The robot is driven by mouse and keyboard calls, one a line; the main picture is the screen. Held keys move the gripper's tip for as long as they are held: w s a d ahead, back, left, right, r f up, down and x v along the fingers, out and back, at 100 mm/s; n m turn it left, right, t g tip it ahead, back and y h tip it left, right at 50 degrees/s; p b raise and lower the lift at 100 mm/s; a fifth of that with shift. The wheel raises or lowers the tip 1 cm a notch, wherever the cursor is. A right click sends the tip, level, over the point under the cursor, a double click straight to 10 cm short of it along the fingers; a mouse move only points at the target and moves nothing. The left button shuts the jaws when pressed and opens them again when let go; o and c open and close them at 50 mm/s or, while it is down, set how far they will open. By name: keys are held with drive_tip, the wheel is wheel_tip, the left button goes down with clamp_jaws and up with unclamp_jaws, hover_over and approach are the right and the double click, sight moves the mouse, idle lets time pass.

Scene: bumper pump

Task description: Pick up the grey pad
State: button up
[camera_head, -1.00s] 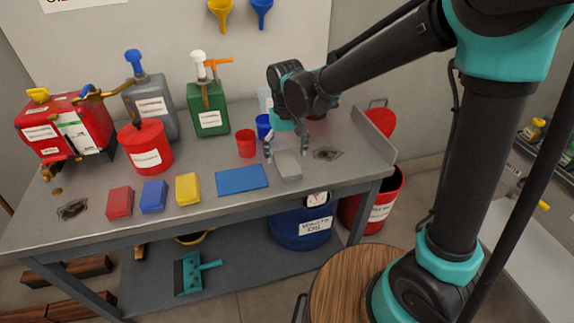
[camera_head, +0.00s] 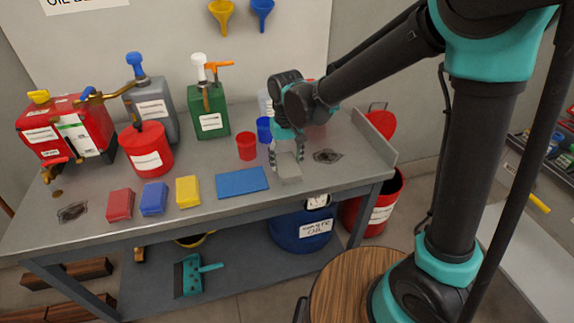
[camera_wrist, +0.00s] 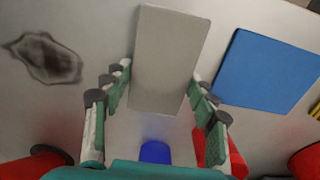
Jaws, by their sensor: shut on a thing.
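The grey pad (camera_head: 288,170) is a light grey block at the right part of the bench. It also shows in the wrist view (camera_wrist: 168,55), lengthwise between the two fingers. My gripper (camera_head: 286,158) is down over the pad, with one finger on each long side. I cannot tell whether the pad is clear of the bench top.
A blue flat pad (camera_head: 242,182) lies to the left, then yellow (camera_head: 188,190), blue (camera_head: 153,198) and red (camera_head: 120,204) blocks. A red cup (camera_head: 246,146) and a blue cup (camera_head: 264,128) stand behind. A dark stain (camera_head: 328,156) marks the bench at right.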

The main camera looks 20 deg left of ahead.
sight(286, 161)
wheel_tip(286, 161, up, 20)
idle(0.6)
